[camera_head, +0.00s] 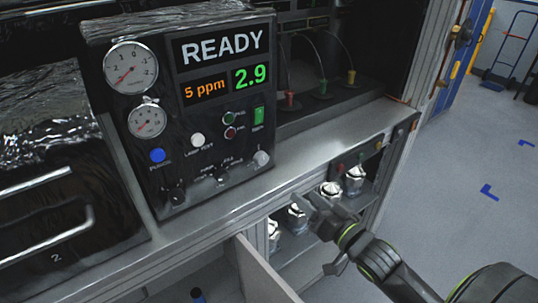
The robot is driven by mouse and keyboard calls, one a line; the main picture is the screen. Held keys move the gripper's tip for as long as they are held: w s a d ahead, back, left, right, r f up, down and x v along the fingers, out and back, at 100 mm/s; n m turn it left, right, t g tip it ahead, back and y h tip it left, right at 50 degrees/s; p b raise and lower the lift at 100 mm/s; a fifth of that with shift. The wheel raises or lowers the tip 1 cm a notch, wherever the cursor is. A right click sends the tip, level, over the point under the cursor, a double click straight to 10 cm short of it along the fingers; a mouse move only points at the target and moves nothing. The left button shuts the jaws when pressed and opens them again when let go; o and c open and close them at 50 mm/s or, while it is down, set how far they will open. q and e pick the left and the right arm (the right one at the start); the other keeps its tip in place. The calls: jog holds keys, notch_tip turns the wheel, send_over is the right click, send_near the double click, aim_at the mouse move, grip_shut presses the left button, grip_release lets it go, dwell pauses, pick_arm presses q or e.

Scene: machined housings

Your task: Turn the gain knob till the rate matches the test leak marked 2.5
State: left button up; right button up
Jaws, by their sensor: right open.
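The leak detector panel (217,120) faces me and shows READY, 5 ppm in orange and 2.9 in green. Along its lower edge are a black knob (177,195), a second dark knob (221,174) and a light grey knob (262,158). Their labels are too small to read, so I cannot tell which is the gain knob. Several silver canisters, perhaps the test leaks, stand on the shelf below; one (354,180) is at its right, and no 2.5 mark is legible. My right gripper (325,233) is open and empty before this shelf, below and right of the knobs. My left gripper is out of view.
The grey bench ledge (330,138) runs between the panel and the lower shelf. Two round gauges (131,68) and a blue button (157,155) are on the panel's left. An open cabinet door (262,272) stands below the ledge. Floor at right is mostly clear.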

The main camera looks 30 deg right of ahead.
send_near(264, 161)
jog(key=w, duration=0.5)
jog(key=w+a, duration=0.1)
jog(key=w, duration=0.1)
jog(key=shift+w+a, duration=0.1)
jog(key=shift+w, duration=0.5)
jog(key=shift+w+a, duration=0.1)
jog(key=shift+w, duration=0.1)
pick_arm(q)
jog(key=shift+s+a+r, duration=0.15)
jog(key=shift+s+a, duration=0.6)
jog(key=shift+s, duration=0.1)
pick_arm(e)
jog(key=shift+c, duration=0.4)
jog(key=c, duration=0.9)
